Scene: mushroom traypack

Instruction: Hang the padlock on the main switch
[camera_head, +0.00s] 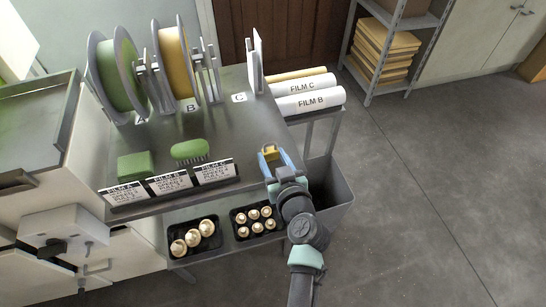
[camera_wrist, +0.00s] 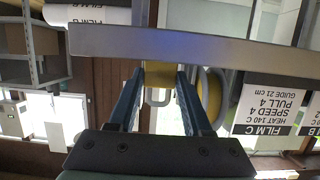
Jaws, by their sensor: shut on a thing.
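The yellow padlock (camera_head: 270,152) is between the blue fingers of my gripper (camera_head: 277,163), at the right edge of the dark worktop. In the wrist view the padlock (camera_wrist: 159,75) sits between the fingertips of my gripper (camera_wrist: 160,82), with a grey shackle loop showing beside its yellow body. My gripper is shut on it. What looks like the main switch, a grey box with a black knob (camera_head: 52,249), is at the lower left of the head view, far from my gripper. It is not recognisable in the wrist view.
The worktop (camera_head: 245,135) holds film reels (camera_head: 175,62), a green block (camera_head: 135,166), a green brush (camera_head: 190,150) and label cards (camera_head: 170,182). Mushroom trays (camera_head: 238,234) lie on a lower shelf. White film rolls (camera_head: 308,102) and a grey bin (camera_head: 333,200) are at the right.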

